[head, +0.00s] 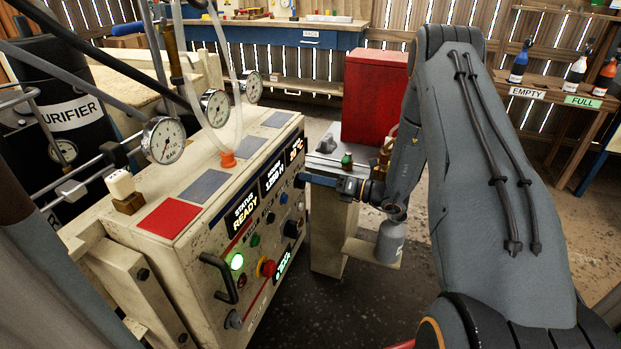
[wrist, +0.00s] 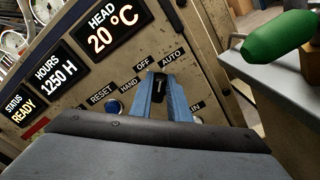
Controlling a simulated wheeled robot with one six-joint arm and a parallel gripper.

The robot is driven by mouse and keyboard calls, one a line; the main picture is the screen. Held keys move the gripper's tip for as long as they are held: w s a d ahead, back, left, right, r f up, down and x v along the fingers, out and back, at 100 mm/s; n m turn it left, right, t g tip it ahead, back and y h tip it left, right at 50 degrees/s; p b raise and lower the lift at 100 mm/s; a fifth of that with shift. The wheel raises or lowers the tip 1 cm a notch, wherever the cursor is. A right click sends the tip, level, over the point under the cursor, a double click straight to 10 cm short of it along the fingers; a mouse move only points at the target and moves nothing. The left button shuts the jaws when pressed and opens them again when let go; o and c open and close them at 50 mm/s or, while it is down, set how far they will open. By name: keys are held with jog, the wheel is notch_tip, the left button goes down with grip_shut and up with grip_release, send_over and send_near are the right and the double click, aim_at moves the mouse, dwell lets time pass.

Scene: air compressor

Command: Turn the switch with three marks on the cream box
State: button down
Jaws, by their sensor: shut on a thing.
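The cream box (head: 160,262) stands at the left of the head view, its control panel facing right. In the wrist view the three-mark switch (wrist: 158,88) is a black knob below the labels HAND, OFF and AUTO. My gripper (wrist: 163,90) has its two blue fingers on either side of this knob, shut on it. The knob's pale line points up, roughly toward OFF; its exact angle is hard to tell. In the head view my gripper (head: 305,180) reaches the panel's far end from the right, and the switch is hidden there.
Displays (head: 245,207) read READY and 1250 H. A blue RESET button (wrist: 112,107) sits left of the switch. A lit green button (head: 237,261), a red knob (head: 267,268) and a black handle (head: 222,278) are nearer.

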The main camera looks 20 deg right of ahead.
jog(key=shift+m, duration=0.7)
jog(key=shift+w, duration=0.1)
jog(key=c, duration=1.7)
grip_release()
jog(key=shift+f, duration=0.1)
jog(key=shift+v, duration=3.95)
